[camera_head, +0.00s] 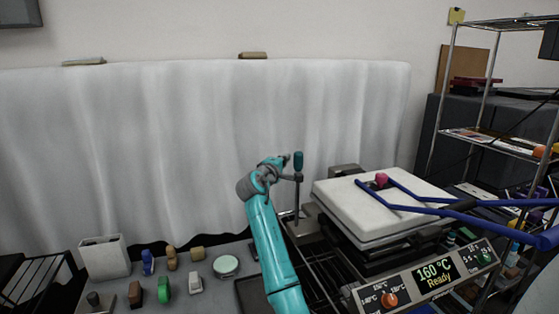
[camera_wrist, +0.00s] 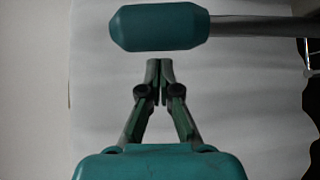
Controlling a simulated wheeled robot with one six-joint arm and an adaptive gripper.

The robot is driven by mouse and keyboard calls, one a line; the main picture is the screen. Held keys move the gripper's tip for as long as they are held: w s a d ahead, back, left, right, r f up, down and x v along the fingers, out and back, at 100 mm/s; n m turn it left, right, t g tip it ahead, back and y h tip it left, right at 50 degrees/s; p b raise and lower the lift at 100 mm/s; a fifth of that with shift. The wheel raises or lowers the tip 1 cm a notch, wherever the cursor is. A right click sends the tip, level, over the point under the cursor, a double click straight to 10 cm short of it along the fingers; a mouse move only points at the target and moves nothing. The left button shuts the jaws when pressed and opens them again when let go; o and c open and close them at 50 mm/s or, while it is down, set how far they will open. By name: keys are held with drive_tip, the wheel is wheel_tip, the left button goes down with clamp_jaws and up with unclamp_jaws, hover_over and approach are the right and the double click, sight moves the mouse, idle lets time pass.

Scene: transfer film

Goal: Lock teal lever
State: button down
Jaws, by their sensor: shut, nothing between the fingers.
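The teal lever is a teal grip (camera_head: 298,161) on a grey rod that stands upright at the left side of the heat press (camera_head: 350,213). In the wrist view its grip (camera_wrist: 158,27) lies across the top with the rod running off to the right. My gripper (camera_head: 287,159) is just left of the grip in the head view. In the wrist view my gripper (camera_wrist: 158,66) is shut and empty, its fingertips pointing at the grip with a narrow gap showing in the picture. Whether they touch in depth is unclear.
The press has blue handle bars (camera_head: 415,200) at the right and a front panel (camera_head: 425,283) reading 160 °C Ready. Several small coloured blocks (camera_head: 164,290), a round pale dish (camera_head: 226,266) and a white bin (camera_head: 105,258) are at left. A wire shelf (camera_head: 490,130) stands at right.

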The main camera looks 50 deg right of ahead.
drive_tip(key=shift+s+a, duration=0.1)
drive_tip(key=shift+s, duration=0.8)
